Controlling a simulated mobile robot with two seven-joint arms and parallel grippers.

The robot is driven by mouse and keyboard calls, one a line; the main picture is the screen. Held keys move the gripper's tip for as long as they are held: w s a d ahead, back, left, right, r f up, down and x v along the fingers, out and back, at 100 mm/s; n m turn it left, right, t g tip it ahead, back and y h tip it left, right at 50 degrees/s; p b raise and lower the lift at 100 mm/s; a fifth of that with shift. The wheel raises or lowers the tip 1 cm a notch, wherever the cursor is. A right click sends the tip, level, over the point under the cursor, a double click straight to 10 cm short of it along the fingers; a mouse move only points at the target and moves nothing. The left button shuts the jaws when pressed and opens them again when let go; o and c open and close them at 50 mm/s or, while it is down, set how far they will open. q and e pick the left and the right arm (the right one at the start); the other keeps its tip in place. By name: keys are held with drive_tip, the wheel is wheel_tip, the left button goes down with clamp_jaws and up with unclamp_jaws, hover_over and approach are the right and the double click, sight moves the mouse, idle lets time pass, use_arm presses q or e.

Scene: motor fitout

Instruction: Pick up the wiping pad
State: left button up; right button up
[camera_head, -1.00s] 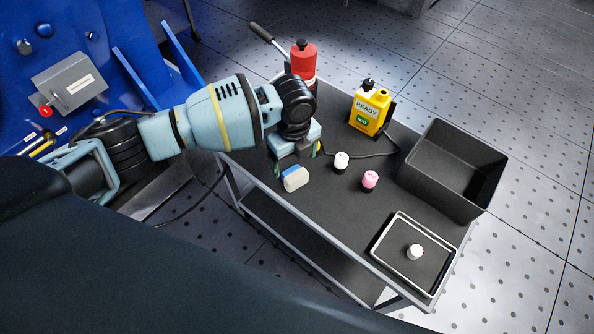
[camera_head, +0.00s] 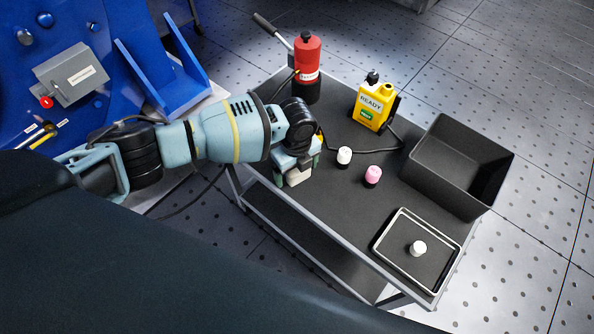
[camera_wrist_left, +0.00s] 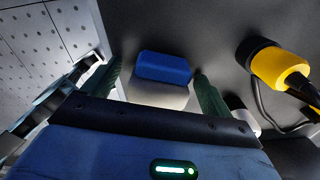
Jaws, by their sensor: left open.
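The wiping pad (camera_head: 299,178) is a small pale block on the dark cart top, mostly hidden by my gripper in the head view. In the left wrist view the wiping pad (camera_wrist_left: 160,93) shows a blue upper part and an off-white lower part. My left gripper (camera_head: 297,176) is open over it, and in the left wrist view its green fingers (camera_wrist_left: 158,88) stand one on each side of the pad. A narrow gap shows on the left; whether the right finger touches it I cannot tell. My right gripper is not in view.
The cart (camera_head: 330,228) also carries a red bottle (camera_head: 307,66), a yellow READY container (camera_head: 373,106), a white-capped item (camera_head: 344,156), a pink-capped item (camera_head: 372,175), a black bin (camera_head: 437,165) and a framed tray (camera_head: 385,250). A blue machine (camera_head: 30,85) stands left.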

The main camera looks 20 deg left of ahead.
use_arm(q)
drive_tip(key=c, duration=1.1)
drive_tip(key=shift+c, duration=0.2)
drive_tip(key=shift+r, duration=0.45)
drive_tip(key=r, duration=0.1)
drive_tip(key=s+r+p, duration=0.1)
drive_tip(key=r, duration=0.1)
drive_tip(key=shift+a, duration=0.2)
drive_tip(key=s+a+p, duration=0.1)
drive_tip(key=s+a, duration=0.1)
drive_tip(key=s, duration=0.5)
drive_tip(key=s+a+r, duration=0.1)
drive_tip(key=s+a, duration=0.1)
drive_tip(key=s, duration=0.5)
drive_tip(key=shift+s+a+p, duration=0.15)
drive_tip(key=shift+a+p, duration=0.1)
drive_tip(key=shift+p, duration=0.15)
drive_tip(key=shift+r, duration=0.1)
